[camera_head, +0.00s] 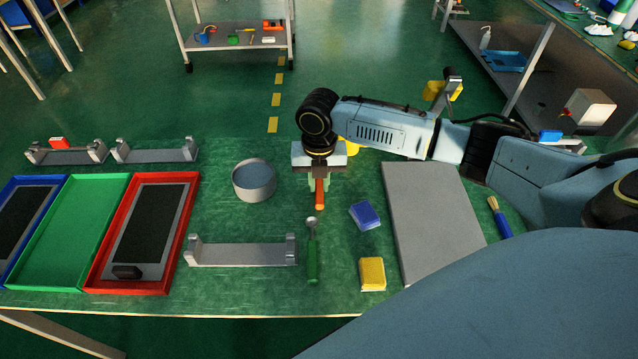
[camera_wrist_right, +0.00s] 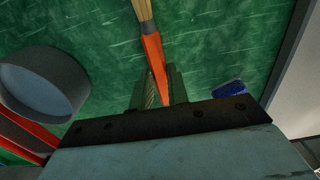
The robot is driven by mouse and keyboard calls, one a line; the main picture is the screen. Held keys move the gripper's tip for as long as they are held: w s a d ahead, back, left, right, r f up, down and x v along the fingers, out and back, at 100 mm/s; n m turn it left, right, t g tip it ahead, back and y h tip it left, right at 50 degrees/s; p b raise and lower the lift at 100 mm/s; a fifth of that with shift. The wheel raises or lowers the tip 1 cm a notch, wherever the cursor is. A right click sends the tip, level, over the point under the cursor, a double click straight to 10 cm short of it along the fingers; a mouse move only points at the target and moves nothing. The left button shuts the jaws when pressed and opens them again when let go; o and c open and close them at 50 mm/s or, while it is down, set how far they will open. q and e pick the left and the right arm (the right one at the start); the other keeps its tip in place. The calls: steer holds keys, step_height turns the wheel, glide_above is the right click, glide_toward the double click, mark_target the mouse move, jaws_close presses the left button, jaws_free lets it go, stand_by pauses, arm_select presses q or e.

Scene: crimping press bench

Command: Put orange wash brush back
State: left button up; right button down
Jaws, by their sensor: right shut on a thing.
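The orange wash brush (camera_head: 320,194) has an orange handle and, in the right wrist view, pale tan bristles (camera_wrist_right: 143,10) at the far end of its orange handle (camera_wrist_right: 154,58). My right gripper (camera_head: 319,183) is shut on the handle above the green bench, between the grey round bowl (camera_head: 254,187) and the blue sponge (camera_head: 365,215). In the right wrist view the handle runs between the two fingers (camera_wrist_right: 157,85). In the head view the bristles are hard to make out. My left gripper is out of view.
An empty grey bracket rack (camera_head: 243,254) lies near the front, beside a green-handled tool (camera_head: 313,265). Two more racks (camera_head: 155,155) stand at the back left. A yellow sponge (camera_head: 372,272), a grey plate (camera_head: 430,220) and a blue brush (camera_head: 501,220) lie right. Coloured trays (camera_head: 100,280) stand left.

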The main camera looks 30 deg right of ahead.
mark_target(319, 186)
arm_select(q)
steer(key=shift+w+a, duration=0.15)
arm_select(e)
steer(key=shift+f, duration=0.15)
steer(key=c, duration=1.4)
jaws_free()
steer(key=shift+o, duration=0.2)
